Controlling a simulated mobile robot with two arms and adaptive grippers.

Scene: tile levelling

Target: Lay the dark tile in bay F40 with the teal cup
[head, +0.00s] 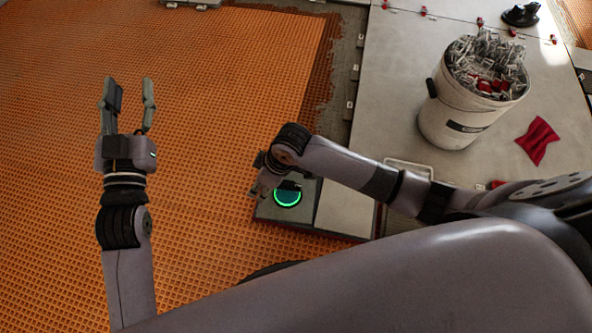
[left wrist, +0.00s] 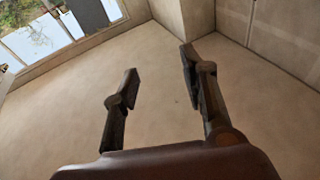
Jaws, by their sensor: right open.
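The dark tile (head: 301,218) lies flat beside a lighter grey tile, at the lower middle of the head view. The teal cup (head: 287,197), with a glowing green ring, sits on the dark tile. My right gripper (head: 268,187) is over the tile's left part, close beside the cup; its fingers are small and partly hidden by its own wrist, and whether they touch the cup cannot be told. My left gripper (head: 128,100) is raised above the orange mat, open and empty. Its open fingers also show in the left wrist view (left wrist: 160,95). I cannot read any bay label.
Orange waffle matting (head: 200,120) covers the left floor, with bare dark substrate along its right edge. Laid grey tiles (head: 395,60) fill the right. A white bucket of clips (head: 450,120) and a red cloth (head: 538,140) stand there. A black suction cup (head: 520,15) is at top right.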

